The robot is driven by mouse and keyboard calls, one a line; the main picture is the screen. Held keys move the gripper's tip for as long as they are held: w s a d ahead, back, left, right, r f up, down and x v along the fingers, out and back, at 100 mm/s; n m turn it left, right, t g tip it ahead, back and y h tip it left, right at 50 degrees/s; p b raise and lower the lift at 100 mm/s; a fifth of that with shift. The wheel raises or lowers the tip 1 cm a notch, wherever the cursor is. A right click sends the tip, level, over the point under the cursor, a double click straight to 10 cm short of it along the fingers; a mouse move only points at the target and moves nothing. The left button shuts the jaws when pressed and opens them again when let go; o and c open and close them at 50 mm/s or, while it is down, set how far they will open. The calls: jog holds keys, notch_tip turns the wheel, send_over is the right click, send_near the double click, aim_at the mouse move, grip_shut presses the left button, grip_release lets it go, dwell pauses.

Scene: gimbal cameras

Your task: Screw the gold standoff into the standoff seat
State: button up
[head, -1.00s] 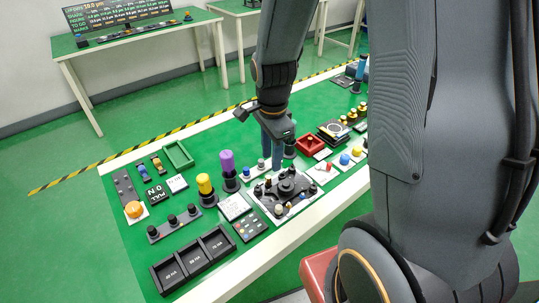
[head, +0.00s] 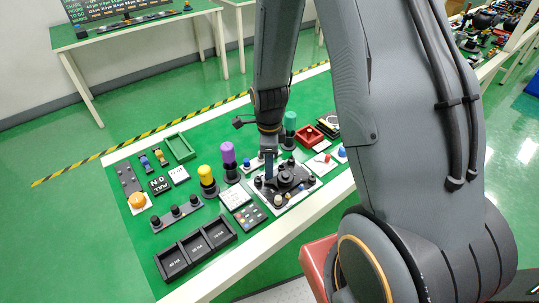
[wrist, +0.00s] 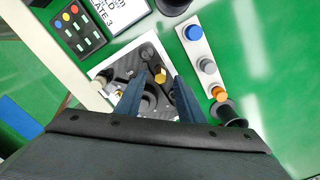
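A small gold standoff (wrist: 160,76) shows in the wrist view above a dark patterned plate (wrist: 117,67) with a white border. My gripper (wrist: 159,82) is open, with one blue finger on each side of the standoff in the picture; I see no contact. In the head view my gripper (head: 270,166) points down over the back left part of the same plate (head: 262,190), beside its round black centre part (head: 287,178). The standoff is too small to make out there. I cannot tell which spot is the standoff seat; my fingers hide part of the plate.
A strip with a blue knob (wrist: 193,32), a grey knob and an orange one lies right of the plate in the wrist view. In the head view, purple (head: 228,154) and yellow (head: 206,174) posts stand left, a green post (head: 290,120) behind, a red tray (head: 308,133) back right.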

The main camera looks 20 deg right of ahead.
jog(key=shift+f, duration=0.65)
grip_shut()
jog(key=m+p, duration=0.1)
jog(key=m, duration=0.3)
jog(key=shift+m, duration=0.3)
dwell(0.6)
jog(key=m+p, duration=0.1)
jog(key=m, duration=0.3)
jog(key=shift+s+a+f+m, duration=0.1)
jog(key=shift+m, duration=0.2)
dwell(0.5)
